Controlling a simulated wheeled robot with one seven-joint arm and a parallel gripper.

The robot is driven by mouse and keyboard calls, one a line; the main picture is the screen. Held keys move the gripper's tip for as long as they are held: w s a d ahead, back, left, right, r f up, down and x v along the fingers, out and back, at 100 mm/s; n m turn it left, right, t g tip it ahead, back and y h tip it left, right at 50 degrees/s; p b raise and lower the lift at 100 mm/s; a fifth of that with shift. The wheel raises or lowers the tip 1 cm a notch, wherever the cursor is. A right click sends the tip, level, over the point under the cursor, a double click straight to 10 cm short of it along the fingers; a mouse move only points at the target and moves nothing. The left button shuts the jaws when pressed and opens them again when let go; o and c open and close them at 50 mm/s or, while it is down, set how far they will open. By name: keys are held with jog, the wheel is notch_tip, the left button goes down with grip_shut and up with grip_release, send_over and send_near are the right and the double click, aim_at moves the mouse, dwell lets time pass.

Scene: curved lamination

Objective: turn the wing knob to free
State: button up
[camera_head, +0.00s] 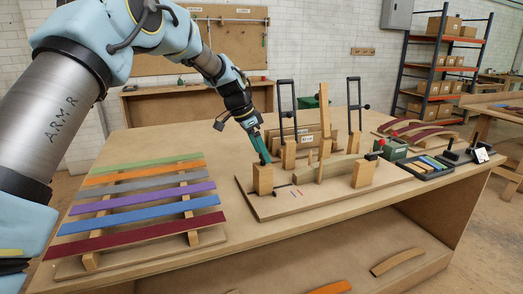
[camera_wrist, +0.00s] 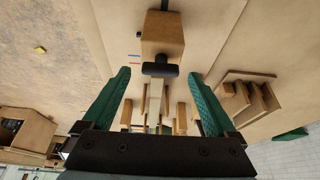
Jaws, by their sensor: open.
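The wing knob (camera_wrist: 161,70) is a dark bar-shaped piece at the face of a wooden block (camera_wrist: 162,32) in the wrist view. The same block (camera_head: 263,181) stands at the near left of the bending jig board in the head view, where the knob is not clearly visible. My gripper (camera_head: 265,160) is just above this block, reaching down to it. In the wrist view its green fingers (camera_wrist: 160,74) are spread wide, with the knob between their tips in the picture and gaps on both sides. I cannot tell how far the knob is in depth.
Small red and blue marks (camera_wrist: 135,59) lie on the board beside the block. Another wooden block (camera_head: 363,174) and black upright clamps (camera_head: 355,105) stand to the right. Coloured strips (camera_head: 140,213) lie on a rack at left. The table front between them is clear.

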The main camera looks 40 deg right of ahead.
jog(key=shift+d+f, duration=0.15)
jog(key=shift+f, duration=0.3)
jog(key=c, duration=1.4)
